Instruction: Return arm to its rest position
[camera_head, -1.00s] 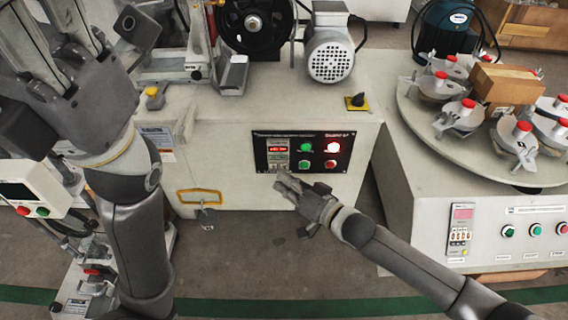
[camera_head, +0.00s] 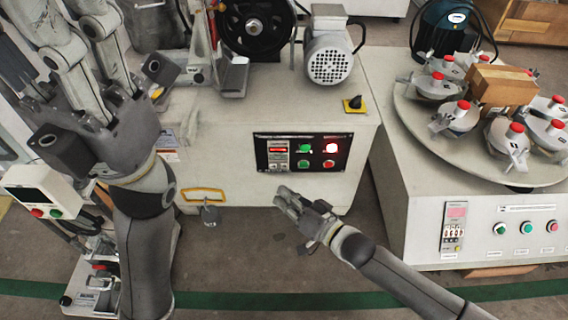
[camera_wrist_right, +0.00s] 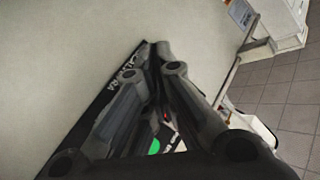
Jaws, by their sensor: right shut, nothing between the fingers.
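My right gripper (camera_head: 284,198) is shut and empty in the head view. It is in front of the machine, below its black control panel (camera_head: 262,153), apart from it in the picture. The panel has a lit red display, green buttons, a red button and a bright lit lamp. In the right wrist view the closed fingers (camera_wrist_right: 166,58) cover much of the panel, and a green button (camera_wrist_right: 154,147) shows between them. My left gripper (camera_head: 80,55) is raised at the upper left, its fingers pointing up; its fingertips are not clearly shown.
A round turntable (camera_head: 420,118) with several red-capped fixtures and a cardboard box (camera_head: 502,86) stands on a cabinet at the right. A motor (camera_head: 329,62) sits on the machine top. Floor (camera_head: 235,255) is open below.

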